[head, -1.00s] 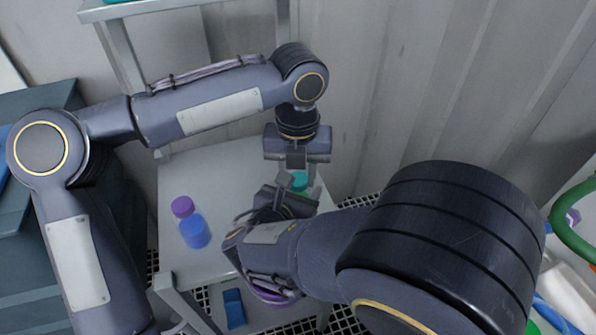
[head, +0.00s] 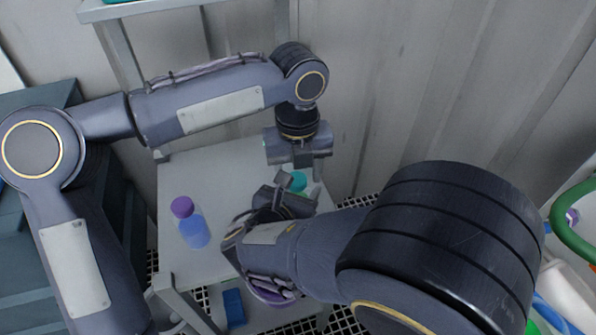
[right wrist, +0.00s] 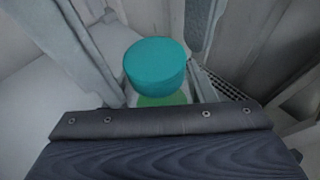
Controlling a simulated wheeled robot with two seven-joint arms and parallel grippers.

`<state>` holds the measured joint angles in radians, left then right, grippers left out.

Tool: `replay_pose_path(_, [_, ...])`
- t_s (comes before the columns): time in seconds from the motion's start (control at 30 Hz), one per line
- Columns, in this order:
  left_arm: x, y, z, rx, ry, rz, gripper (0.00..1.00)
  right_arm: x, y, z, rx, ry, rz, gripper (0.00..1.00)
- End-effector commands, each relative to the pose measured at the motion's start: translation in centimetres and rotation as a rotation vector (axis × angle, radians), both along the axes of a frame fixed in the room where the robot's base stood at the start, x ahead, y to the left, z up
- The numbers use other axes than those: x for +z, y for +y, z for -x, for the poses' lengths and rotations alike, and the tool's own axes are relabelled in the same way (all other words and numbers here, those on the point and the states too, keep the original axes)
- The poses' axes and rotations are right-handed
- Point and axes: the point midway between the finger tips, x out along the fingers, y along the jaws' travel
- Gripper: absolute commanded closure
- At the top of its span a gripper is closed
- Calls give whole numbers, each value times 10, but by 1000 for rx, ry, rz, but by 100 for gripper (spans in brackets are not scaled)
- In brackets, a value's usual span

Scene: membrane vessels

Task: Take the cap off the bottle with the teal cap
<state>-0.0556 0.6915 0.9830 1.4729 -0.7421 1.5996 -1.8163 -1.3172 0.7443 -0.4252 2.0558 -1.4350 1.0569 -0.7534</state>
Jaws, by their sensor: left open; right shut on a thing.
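The bottle with the teal cap (head: 299,182) stands near the right edge of the grey table, its body mostly hidden by my right gripper in the head view. In the right wrist view, the teal cap (right wrist: 155,66) sits on top of the green bottle (right wrist: 160,101). My right gripper (head: 287,193) is shut on the bottle body, below the cap. My left gripper (head: 301,164) points down just above the cap and is open; the gap to the cap is hard to judge.
A blue block (head: 234,308) lies lower down, near a purple object partly behind my right arm. A corrugated wall (head: 420,80) rises close behind.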

Motion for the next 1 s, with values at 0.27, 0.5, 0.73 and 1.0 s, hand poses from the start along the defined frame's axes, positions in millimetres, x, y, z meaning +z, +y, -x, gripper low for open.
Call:
replay_pose_path(0.27, [34,0,0,1,-2,0,44,0,-2,0,-5,0,1,100])
replay_pose_path(0.5, [49,0,0,-28,-1,-2,47,0,-1,0,-4,0,1,100])
replay_pose_path(0.73, [75,0,0,-250,-1,-1,47,0,-1,0,-3,0,0,100])
replay_pose_path(1.0, [52,2,1,-293,4,-5,47,0,-1,0,-3,0,0,100])
